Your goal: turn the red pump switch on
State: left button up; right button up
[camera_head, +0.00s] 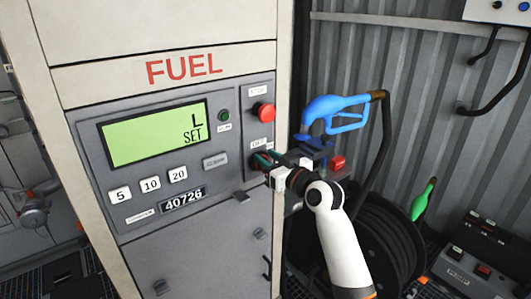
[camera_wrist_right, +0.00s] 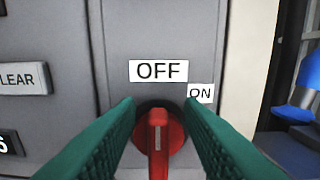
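The red pump switch (camera_wrist_right: 158,150) is a round knob with a raised grip bar and a pale mark, in the wrist view. Its bar stands upright, pointing at the OFF label (camera_wrist_right: 158,71). The ON label (camera_wrist_right: 201,93) is up and to the right of the knob. My right gripper (camera_head: 265,158) is at the lower right of the pump's front panel. Its green fingers lie on either side of the knob in the wrist view, open, with gaps to the bar. In the head view the gripper mostly hides the switch. My left gripper is out of view.
A red stop button (camera_head: 264,112) sits above the switch. The green display (camera_head: 153,134) and number keys (camera_head: 150,184) are to the left. A blue fuel nozzle (camera_head: 325,108) hangs on the right, near my right arm, above a dark hose reel (camera_head: 385,245).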

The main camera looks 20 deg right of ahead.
jog(key=shift+w+a+r, duration=0.1)
jog(key=shift+w+a, duration=0.15)
jog(key=shift+w, duration=0.35)
jog(key=shift+a, duration=0.1)
grip_shut()
